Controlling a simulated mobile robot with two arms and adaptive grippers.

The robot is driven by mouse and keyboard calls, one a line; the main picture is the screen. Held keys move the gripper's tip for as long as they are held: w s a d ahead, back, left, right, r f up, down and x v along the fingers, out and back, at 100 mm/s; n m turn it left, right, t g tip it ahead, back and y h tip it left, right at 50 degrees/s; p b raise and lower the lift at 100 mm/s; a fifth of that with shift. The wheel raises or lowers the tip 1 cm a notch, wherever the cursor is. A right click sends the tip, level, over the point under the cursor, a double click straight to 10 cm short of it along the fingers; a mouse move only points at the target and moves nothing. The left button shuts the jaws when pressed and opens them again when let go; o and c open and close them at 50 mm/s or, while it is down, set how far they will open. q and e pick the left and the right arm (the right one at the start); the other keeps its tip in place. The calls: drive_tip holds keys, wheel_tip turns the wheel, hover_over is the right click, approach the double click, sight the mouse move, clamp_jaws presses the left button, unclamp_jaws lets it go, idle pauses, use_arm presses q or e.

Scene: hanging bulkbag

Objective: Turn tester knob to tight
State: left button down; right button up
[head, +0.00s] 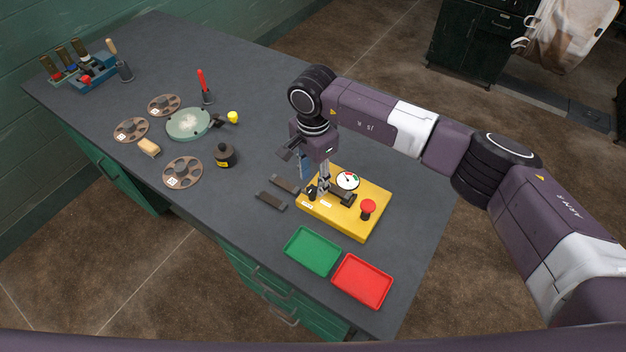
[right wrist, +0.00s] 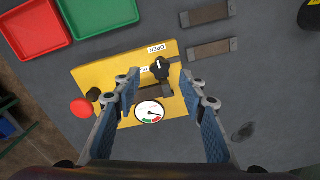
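The yellow tester box (head: 340,222) sits on the grey bench, and it fills the middle of the right wrist view (right wrist: 88,78). Its black knob (right wrist: 160,68) stands near one edge, beside a label reading OPEN (right wrist: 157,48) and a second label partly hidden by a finger. A round dial gauge (right wrist: 149,112) with red and green zones is on the box. My right gripper (right wrist: 162,88) is open, pointing down over the box, its fingers either side of the knob's line. I cannot tell whether it touches the knob. My left gripper is not in view.
A red push button (head: 368,207) is on the box. Green (head: 312,251) and red (head: 362,281) trays lie in front, close to the bench edge. Two dark strips (head: 271,200) lie left of the box. Reels (head: 182,173) and a black weight (head: 225,156) stand farther left.

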sight(309, 192)
drive_tip(key=shift+f, duration=1.4)
clamp_jaws()
